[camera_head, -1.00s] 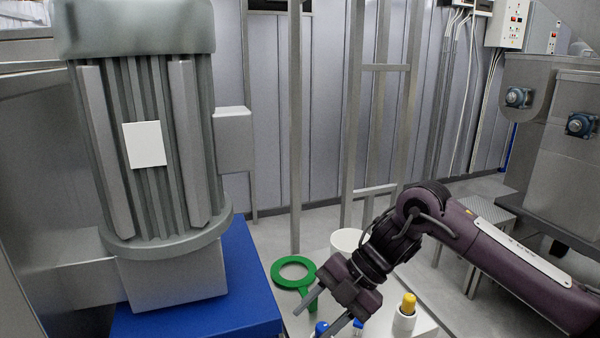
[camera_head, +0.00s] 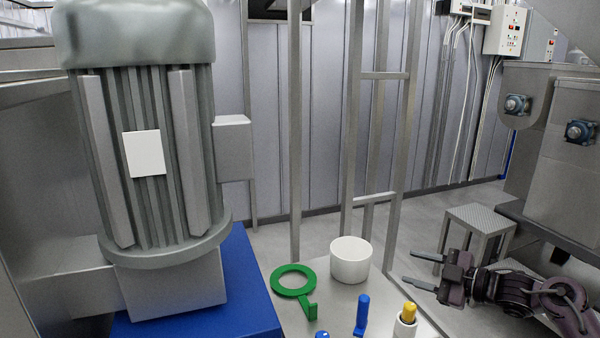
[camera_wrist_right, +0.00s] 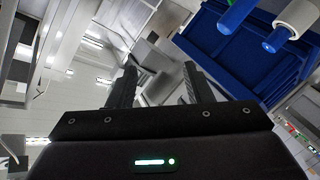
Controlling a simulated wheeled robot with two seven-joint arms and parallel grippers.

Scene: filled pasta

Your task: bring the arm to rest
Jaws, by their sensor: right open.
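My right gripper (camera_head: 415,268) is at the lower right of the head view, to the right of the table and clear of the things on it. Its two fingers are spread and nothing is between them. The fingers also show in the right wrist view (camera_wrist_right: 160,88), apart and empty. My left gripper is not in view.
A grey table (camera_head: 335,290) holds a green ring with a handle (camera_head: 274,282), a white bowl (camera_head: 350,262), a blue upright piece (camera_head: 361,314) and a yellow-topped piece in a white holder (camera_head: 402,328). A large motor (camera_head: 150,200) stands left on a blue base (camera_head: 245,285). A step stool (camera_head: 478,215) stands behind my gripper.

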